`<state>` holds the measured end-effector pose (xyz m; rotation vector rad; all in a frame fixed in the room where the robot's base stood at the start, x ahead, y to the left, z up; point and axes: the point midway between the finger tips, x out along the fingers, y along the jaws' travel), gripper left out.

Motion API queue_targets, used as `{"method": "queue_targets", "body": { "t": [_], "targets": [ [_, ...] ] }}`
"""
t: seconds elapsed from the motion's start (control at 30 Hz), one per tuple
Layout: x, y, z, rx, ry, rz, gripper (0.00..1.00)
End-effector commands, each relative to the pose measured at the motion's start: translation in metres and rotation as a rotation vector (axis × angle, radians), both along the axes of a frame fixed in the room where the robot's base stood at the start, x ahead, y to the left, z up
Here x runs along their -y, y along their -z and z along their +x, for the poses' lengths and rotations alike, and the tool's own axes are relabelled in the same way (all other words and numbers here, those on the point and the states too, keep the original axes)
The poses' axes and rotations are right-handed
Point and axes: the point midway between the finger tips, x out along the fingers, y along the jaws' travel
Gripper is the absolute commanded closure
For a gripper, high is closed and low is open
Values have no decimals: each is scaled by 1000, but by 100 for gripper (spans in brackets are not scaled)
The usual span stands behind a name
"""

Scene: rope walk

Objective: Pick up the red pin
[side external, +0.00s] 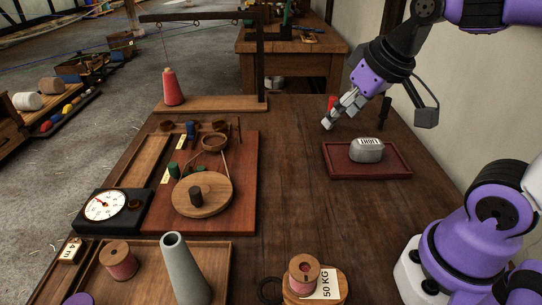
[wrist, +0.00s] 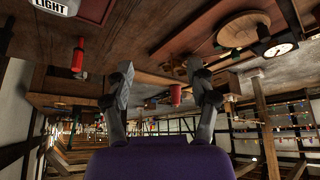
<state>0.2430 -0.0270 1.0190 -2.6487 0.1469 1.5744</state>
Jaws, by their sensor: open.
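The red pin (side external: 331,103) shows as a small red upright shape at the far right of the table, partly hidden behind my gripper (side external: 330,120). In the wrist view, which looks upside down, the red pin (wrist: 78,56) is a narrow red piece with a flared end, near the table's edge. It lies left of the left finger in that picture, outside the jaws. My gripper (wrist: 160,72) is open and nothing is between its fingers. In the side view its fingers point down and left, close to the pin; I cannot tell whether they touch it.
A grey weight marked LIGHT (side external: 367,150) sits on a dark red tray (side external: 340,172) in front of my gripper. The table's middle is clear.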

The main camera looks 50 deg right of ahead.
Motion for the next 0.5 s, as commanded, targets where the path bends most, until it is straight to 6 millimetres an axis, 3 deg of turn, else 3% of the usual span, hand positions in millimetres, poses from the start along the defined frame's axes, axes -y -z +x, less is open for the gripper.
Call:
{"method": "queue_targets", "body": {
  "t": [0.1,0.23,0.4,0.5],
  "targets": [
    [44,-6,45,-4,135,1,35],
    [105,-1,87,5,275,-1,35],
    [176,18,117,13,410,-5,35],
    [202,28,123,18,456,-7,35]
  ]
}}
